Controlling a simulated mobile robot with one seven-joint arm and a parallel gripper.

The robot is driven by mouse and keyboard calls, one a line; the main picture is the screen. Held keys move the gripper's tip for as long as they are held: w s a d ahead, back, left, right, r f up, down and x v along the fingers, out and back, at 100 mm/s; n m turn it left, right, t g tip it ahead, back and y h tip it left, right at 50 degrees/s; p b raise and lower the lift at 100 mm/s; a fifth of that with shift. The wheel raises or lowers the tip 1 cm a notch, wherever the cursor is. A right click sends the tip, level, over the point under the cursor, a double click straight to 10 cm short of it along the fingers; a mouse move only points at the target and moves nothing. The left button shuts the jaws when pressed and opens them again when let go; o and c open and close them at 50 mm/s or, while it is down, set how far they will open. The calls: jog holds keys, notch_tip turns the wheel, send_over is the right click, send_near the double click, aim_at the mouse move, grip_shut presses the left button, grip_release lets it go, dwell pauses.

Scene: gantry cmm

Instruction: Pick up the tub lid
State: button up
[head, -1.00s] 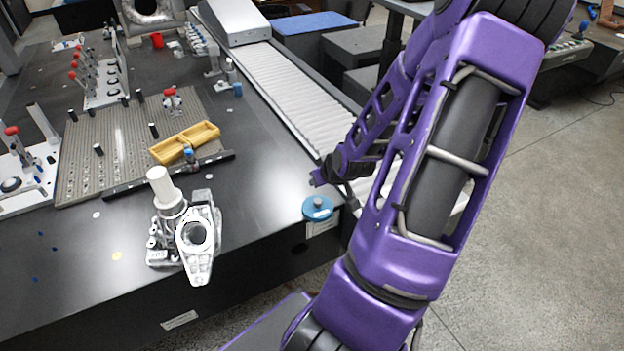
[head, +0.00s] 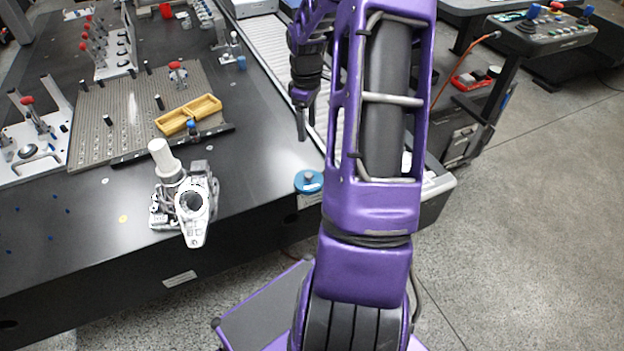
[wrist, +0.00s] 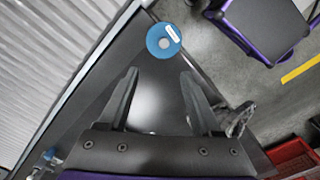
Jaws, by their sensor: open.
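The tub lid (head: 302,183) is a round blue disc with a grey knob in its middle and a white label. It lies flat at the near right corner of the dark table, close to the edge. In the wrist view the lid (wrist: 154,42) shows at the top, past the fingertips. My gripper (wrist: 159,74) is open and empty, its two fingers spread apart. In the head view my gripper (head: 305,122) hangs pointing down, above and a little beyond the lid, not touching it.
A silver casting with a white cylinder (head: 190,205) stands left of the lid. A yellow tray (head: 188,115) lies on a grey grooved plate (head: 130,118) farther back. A ribbed pale strip (head: 275,50) runs along the table's right side. The table between casting and lid is clear.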

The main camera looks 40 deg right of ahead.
send_over(308, 174)
jog(key=f, duration=1.1)
jog(key=shift+w+d+b, duration=0.2)
jog(key=shift+w+b, duration=0.1)
jog(key=shift+b, duration=0.1)
jog(key=shift+s+a+f, duration=0.1)
jog(key=shift+s+f, duration=0.1)
jog(key=shift+f, duration=1.2)
jog(key=shift+s+a+f, duration=0.1)
jog(key=shift+s+f, duration=0.1)
jog(key=shift+f, duration=1.2)
grip_shut()
